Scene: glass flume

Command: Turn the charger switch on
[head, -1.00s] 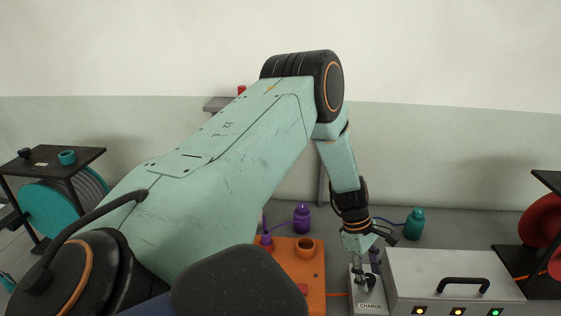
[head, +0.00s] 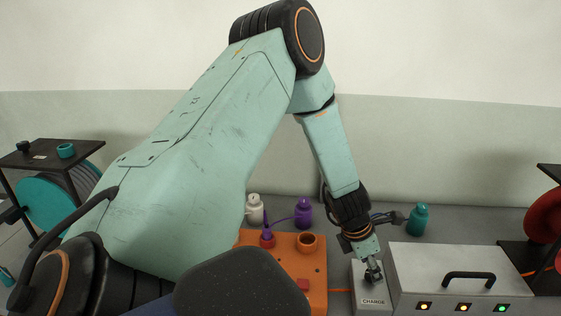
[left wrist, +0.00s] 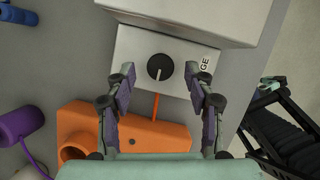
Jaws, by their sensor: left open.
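The charger box (head: 371,296) is a small light-grey box with a "CHARGE" label. In the left wrist view, its switch is a round black knob (left wrist: 160,67) with a white pointer mark toward the orange block's side. My left gripper (head: 373,272) reaches down over the box and hides most of the knob in the head view. In the left wrist view, my left gripper (left wrist: 160,76) is open, its two fingertips on either side of the knob with gaps. I cannot tell the remaining height. My right gripper is not in view.
A larger grey box (head: 440,268) with a black handle and several lit lamps stands right beside the charger. An orange block (head: 315,270) is to its left, joined by an orange cable. Purple (head: 303,213), teal (head: 418,219) and white (head: 254,210) bottles stand behind.

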